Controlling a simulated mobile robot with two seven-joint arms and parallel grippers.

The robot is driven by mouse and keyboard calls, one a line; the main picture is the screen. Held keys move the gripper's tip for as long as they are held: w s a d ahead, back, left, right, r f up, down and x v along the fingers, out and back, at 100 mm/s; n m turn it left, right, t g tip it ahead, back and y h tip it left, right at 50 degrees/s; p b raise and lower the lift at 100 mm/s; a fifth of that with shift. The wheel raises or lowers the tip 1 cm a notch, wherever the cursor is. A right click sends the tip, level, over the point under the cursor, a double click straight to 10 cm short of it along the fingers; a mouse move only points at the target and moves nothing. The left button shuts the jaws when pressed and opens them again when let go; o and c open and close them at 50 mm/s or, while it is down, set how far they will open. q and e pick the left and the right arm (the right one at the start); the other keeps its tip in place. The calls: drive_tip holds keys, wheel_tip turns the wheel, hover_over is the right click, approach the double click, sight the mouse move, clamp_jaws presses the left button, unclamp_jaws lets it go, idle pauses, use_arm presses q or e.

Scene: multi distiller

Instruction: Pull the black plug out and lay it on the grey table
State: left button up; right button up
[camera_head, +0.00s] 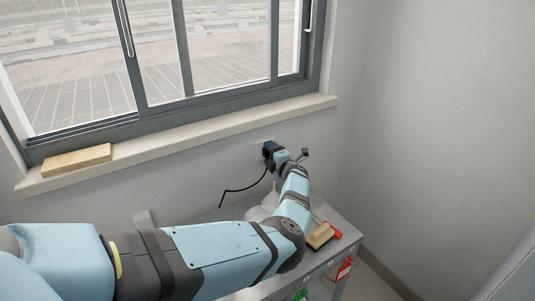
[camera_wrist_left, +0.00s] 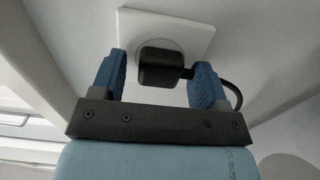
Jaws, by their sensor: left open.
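The black plug (camera_wrist_left: 158,66) sits in the white wall socket (camera_wrist_left: 200,38), with its black cord running off to the right in the left wrist view. My left gripper (camera_wrist_left: 158,78) is open, with one blue finger on each side of the plug. A gap shows between the left finger and the plug; the right finger is close to the plug's cord side. In the head view my left gripper (camera_head: 270,150) is at the wall and hides most of the plug. The grey table (camera_head: 345,243) stands below, partly covered by my arm. My right gripper is out of view.
The black cord (camera_head: 235,190) hangs in a curve down the wall. A sponge-like block (camera_head: 319,236) and a red item (camera_head: 333,230) lie at the table's right end. A yellowish block (camera_head: 77,159) lies on the windowsill (camera_head: 200,132).

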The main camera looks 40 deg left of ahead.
use_arm(q)
drive_tip(key=shift+c, duration=0.2)
drive_tip(key=c, duration=1.2)
drive_tip(key=shift+o, duration=0.2)
drive_tip(key=shift+d, duration=0.15)
drive_tip(key=shift+p+v, duration=1.45)
drive_tip(key=shift+v, duration=1.45)
